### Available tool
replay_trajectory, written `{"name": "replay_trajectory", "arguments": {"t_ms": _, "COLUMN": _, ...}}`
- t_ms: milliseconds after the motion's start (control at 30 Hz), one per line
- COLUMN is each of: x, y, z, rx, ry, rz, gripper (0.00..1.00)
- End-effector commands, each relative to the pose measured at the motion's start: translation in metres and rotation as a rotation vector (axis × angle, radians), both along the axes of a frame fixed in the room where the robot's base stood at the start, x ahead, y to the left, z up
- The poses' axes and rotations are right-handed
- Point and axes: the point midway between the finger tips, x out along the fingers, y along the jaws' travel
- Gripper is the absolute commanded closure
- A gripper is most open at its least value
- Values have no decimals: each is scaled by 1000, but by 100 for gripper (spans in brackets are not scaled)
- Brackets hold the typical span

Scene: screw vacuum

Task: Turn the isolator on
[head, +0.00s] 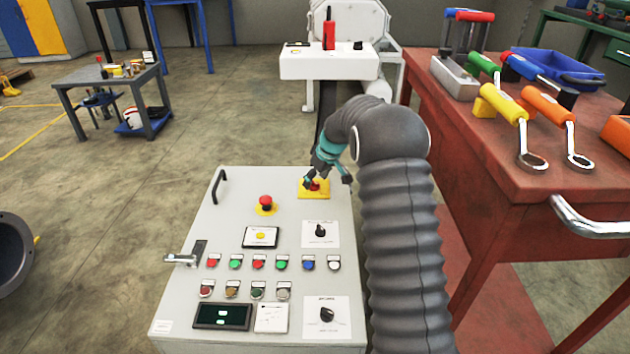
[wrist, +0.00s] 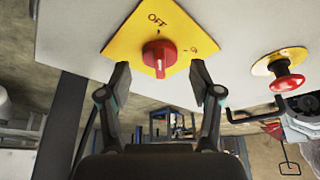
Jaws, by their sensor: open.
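The isolator is a red rotary knob (wrist: 159,58) on a yellow plate (wrist: 178,27) marked OFF, with a smaller mark at its right corner. In the wrist view the knob's grip bar stands upright in the picture, in line with the OFF label. In the head view the yellow plate (head: 306,193) is at the far right of the grey panel's top, and the knob is partly hidden by the gripper. My gripper (head: 327,183) is open just over it. In the wrist view its two fingers (wrist: 161,78) flank the knob with gaps on both sides and hold nothing.
The grey control panel (head: 225,200) carries a red emergency-stop button (head: 265,202), which also shows in the wrist view (wrist: 287,83). A black handle (head: 219,186), several coloured buttons and two black selectors are on the panel. A red workbench (head: 480,150) with tools stands at right.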

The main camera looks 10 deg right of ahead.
Motion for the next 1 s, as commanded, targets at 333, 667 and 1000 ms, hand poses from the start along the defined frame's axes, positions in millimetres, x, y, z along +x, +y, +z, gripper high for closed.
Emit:
{"name": "replay_trajectory", "arguments": {"t_ms": 333, "x": 4, "y": 2, "z": -11, "rx": 0, "ry": 0, "rz": 0, "gripper": 36}}
{"name": "replay_trajectory", "arguments": {"t_ms": 667, "x": 4, "y": 2, "z": -11, "rx": 0, "ry": 0, "rz": 0, "gripper": 88}}
{"name": "replay_trajectory", "arguments": {"t_ms": 1000, "x": 3, "y": 2, "z": -11, "rx": -1, "ry": 0, "rz": -29, "gripper": 93}}
